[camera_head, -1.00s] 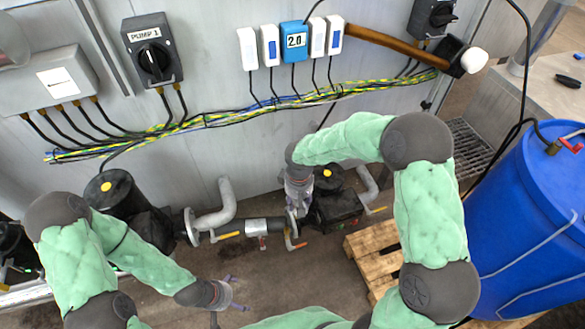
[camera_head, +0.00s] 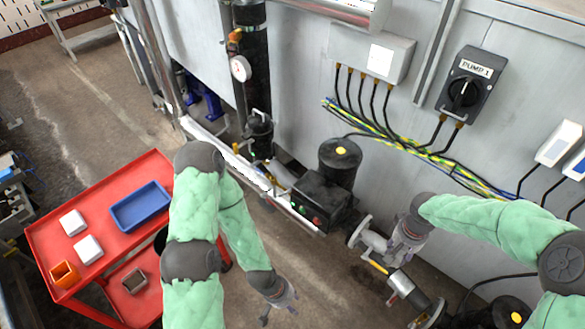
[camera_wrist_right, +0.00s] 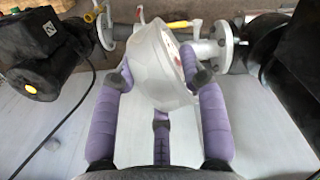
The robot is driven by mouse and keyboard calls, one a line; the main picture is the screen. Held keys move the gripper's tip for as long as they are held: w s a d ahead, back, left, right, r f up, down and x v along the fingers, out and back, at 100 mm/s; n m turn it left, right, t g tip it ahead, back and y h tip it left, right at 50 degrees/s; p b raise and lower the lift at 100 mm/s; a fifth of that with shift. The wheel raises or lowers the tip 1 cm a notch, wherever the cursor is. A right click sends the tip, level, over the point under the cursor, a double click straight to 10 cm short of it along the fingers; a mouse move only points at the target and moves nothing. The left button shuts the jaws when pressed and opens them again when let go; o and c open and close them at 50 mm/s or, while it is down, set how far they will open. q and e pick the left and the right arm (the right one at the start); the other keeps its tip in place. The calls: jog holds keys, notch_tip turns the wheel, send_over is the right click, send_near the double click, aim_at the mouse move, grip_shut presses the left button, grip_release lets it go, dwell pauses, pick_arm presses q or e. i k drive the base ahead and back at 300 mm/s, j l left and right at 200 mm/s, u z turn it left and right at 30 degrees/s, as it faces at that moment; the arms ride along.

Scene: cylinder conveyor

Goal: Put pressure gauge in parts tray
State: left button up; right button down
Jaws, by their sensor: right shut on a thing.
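The pressure gauge (camera_wrist_right: 160,68), a round white body with its dial face turned to the right, is held between the purple fingers of my right gripper (camera_wrist_right: 160,80) in the right wrist view. In the head view my right gripper (camera_head: 403,245) is at the right of centre, above the pipework; the gauge is hard to make out there. A blue tray (camera_head: 118,222), which looks like the parts tray, lies empty on the red cart (camera_head: 60,228) at the left. My left gripper (camera_head: 280,303) hangs at bottom centre, its fingers spread and empty, right of the cart.
White boxes (camera_head: 73,222) and an orange box (camera_head: 64,274) share the cart top. Another gauge (camera_head: 241,68) is mounted on the black vertical pipe. A pump (camera_head: 322,196) and valve pipes run along the wall. Floor left of the cart is partly clear.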

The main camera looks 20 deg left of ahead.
aim_at(143, 208)
jog(key=j+u, duration=0.15)
jog(key=u, duration=1.55)
jog(key=i+j+u, duration=0.15)
jog(key=i, duration=0.2)
jog(key=i+j+u, duration=0.1)
jog(key=i+j, duration=0.15)
jog(key=i+j+u, duration=0.15)
jog(key=i, duration=0.3)
